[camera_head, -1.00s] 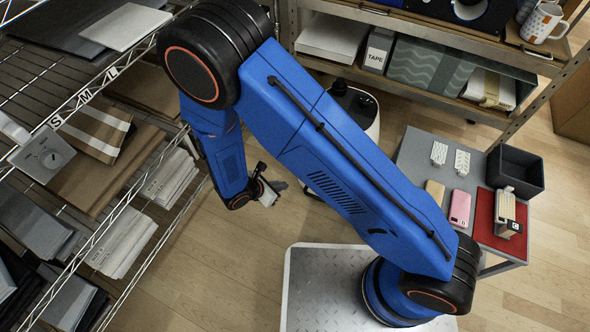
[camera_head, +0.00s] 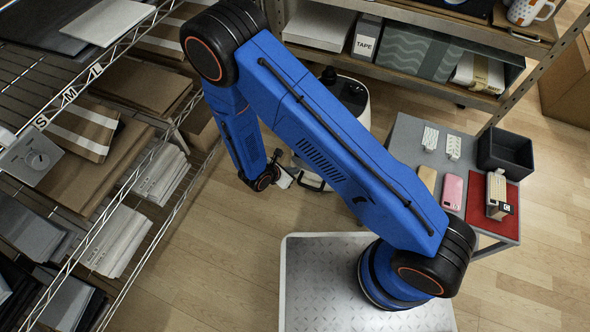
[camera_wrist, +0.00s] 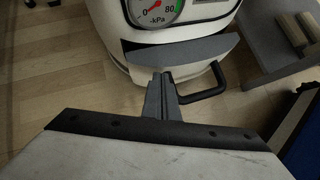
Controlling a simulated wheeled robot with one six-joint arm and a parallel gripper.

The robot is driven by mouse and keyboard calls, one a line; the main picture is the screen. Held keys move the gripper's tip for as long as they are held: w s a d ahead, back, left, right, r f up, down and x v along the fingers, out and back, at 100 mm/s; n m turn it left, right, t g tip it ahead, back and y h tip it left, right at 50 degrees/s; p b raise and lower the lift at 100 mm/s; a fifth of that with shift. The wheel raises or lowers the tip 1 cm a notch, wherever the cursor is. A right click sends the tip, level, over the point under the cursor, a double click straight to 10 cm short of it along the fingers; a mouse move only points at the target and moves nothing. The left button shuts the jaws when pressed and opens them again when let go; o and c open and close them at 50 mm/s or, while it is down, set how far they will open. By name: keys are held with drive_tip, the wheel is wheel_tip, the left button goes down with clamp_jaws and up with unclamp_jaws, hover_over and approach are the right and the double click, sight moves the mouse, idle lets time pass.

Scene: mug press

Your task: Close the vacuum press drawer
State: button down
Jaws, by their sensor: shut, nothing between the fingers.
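The vacuum press shows in the wrist view (camera_wrist: 110,30) as a rounded white body with a "-kPa" gauge. Its drawer (camera_wrist: 136,88) has a white front with a black loop handle (camera_wrist: 205,88). A grey curved surface shows above that front, so the drawer appears to stand out from the body. My gripper (camera_wrist: 161,76) is shut and empty, its tips in front of the drawer front, left of the handle. Contact cannot be told. In the head view the press (camera_head: 362,113) stands on the floor, partly hidden by my blue arm.
A wire rack with packages (camera_head: 105,85) stands at left. A shelf with boxes (camera_head: 415,65) is behind the press. A grey table with phones, a red mat and a dark bin (camera_head: 505,152) is at right. Wooden floor (camera_head: 210,250) is free in front of the rack.

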sight(300, 164)
drive_tip(key=shift+w+d, duration=0.3)
drive_tip(key=shift+d, duration=0.05)
drive_tip(key=shift+w+d, duration=0.25)
drive_tip(key=shift+w, duration=0.35)
drive_tip(key=shift+w+d, duration=0.25)
drive_tip(key=shift+w, duration=0.35)
drive_tip(key=shift+a, duration=0.1)
